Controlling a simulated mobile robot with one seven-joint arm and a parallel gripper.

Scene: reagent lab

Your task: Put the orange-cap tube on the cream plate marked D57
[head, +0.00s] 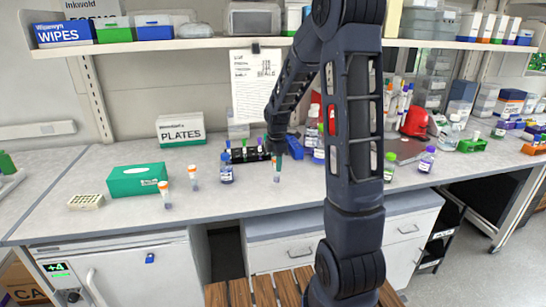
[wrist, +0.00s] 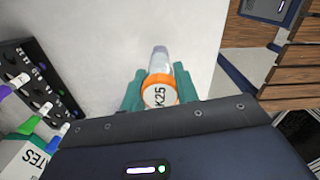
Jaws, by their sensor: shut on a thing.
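My gripper (wrist: 160,92) is shut on an orange-cap tube (wrist: 160,84), with a green finger on each side. The cap faces the wrist camera and reads "K25". In the head view my gripper (head: 276,155) is over the bench with the held tube (head: 276,177) below it. Two other orange-cap tubes, a nearer one (head: 165,196) and a farther one (head: 193,178), stand on the bench to the left. A small cream plate with wells (head: 86,201) lies at the far left; no marking is readable on it.
A green box (head: 138,181) lies between the cream plate and the standing tubes. A blue-capped bottle (head: 226,170) and a black rack (head: 248,154) are left of my gripper. A box labelled PLATES (head: 181,130) is behind. The front bench strip is clear.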

